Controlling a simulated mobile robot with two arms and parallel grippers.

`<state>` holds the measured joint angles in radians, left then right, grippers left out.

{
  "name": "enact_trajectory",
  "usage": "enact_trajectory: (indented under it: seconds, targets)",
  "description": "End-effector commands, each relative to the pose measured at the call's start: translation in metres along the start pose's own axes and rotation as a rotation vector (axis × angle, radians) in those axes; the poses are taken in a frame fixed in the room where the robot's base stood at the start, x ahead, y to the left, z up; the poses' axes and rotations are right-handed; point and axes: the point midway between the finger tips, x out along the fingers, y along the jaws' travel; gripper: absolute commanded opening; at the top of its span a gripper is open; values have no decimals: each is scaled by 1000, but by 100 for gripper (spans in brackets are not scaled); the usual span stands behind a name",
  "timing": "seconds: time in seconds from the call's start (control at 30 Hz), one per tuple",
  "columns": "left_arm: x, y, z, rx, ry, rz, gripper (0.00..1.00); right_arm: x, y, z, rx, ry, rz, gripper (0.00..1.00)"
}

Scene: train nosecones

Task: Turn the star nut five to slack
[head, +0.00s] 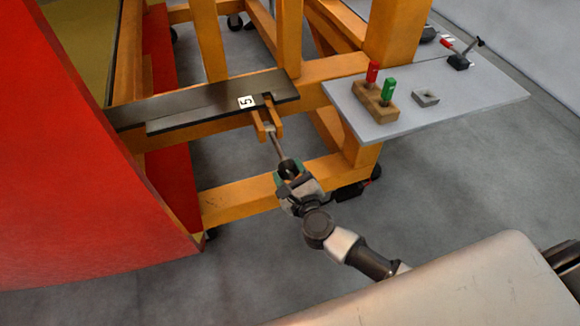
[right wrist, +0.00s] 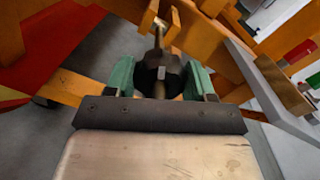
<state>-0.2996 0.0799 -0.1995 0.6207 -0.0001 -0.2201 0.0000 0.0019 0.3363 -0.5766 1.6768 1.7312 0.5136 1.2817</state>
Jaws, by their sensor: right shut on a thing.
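The star nut (right wrist: 157,74) is a dark lobed knob on a thin metal rod (head: 276,145). The rod hangs from an orange bracket (head: 266,126) below the white label marked 5 (head: 246,102). My right gripper (head: 287,170) is shut on the star nut. In the right wrist view its green fingers (right wrist: 160,80) stand on both sides of the dark knob. In the head view the nut is mostly hidden between the fingers. My left gripper is not in view.
A grey shelf (head: 460,90) at the right holds a wooden block (head: 375,103) with a red and a green handled tool, and a small grey square part (head: 425,97). Orange frame beams (head: 240,200) surround the nut. A large red curved panel (head: 80,190) stands left.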

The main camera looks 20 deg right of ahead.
Motion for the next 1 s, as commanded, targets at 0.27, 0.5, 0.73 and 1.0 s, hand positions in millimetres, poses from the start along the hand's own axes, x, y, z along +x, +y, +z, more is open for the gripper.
enact_trajectory:
  seconds: [0.27,0.5,0.73,1.0]
  targets:
    - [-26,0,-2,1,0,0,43,0,0,3,-264,4,24,30]
    - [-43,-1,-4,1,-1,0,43,0,1,2,-492,3,45,30]
    - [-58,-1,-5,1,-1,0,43,-1,2,2,-707,2,64,30]
    - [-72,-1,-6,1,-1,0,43,-1,4,0,-931,1,84,30]
